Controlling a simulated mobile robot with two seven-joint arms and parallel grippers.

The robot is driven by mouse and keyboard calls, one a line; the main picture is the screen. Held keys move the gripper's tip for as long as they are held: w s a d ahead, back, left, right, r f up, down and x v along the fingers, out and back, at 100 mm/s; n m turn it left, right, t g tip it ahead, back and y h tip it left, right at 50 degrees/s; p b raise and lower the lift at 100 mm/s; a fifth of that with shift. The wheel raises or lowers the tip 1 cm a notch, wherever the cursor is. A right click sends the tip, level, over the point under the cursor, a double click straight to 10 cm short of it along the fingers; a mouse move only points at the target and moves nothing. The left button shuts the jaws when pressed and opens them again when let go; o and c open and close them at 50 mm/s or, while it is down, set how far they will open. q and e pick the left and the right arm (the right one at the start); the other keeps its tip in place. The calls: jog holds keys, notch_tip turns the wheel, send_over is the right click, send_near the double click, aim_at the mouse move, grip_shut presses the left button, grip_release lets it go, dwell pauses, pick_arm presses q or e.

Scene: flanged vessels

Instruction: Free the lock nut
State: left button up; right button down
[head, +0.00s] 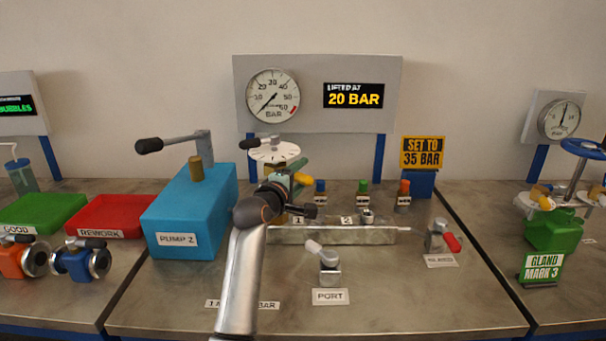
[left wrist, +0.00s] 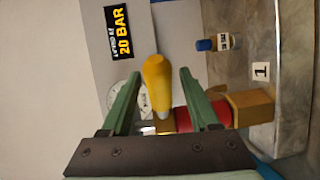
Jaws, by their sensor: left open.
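My left gripper (head: 290,173) is in front of the valve under the white dial (head: 273,151) in the head view. In the left wrist view its green fingers (left wrist: 157,80) are open. A yellow handle (left wrist: 158,80) shows between them, with gaps on both sides, and I see no grip on it. It also shows in the head view (head: 303,178). Behind it are a red collar (left wrist: 188,118) and a brass body (left wrist: 250,107). Which part is the lock nut I cannot tell; the arm and gripper hide much of the valve. My right gripper is out of view.
A blue pump (head: 190,215) stands left of the valve. The gauge panel (head: 310,70) reads "lifted at 20 bar"; a sign (head: 422,153) says "set to 35 bar".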

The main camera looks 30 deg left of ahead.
pick_arm(q)
jog(key=shift+w+a, duration=0.15)
jog(key=shift+w, duration=0.7)
jog(key=shift+c, duration=0.3)
jog(key=shift+f, duration=0.1)
grip_shut()
dwell(0.5)
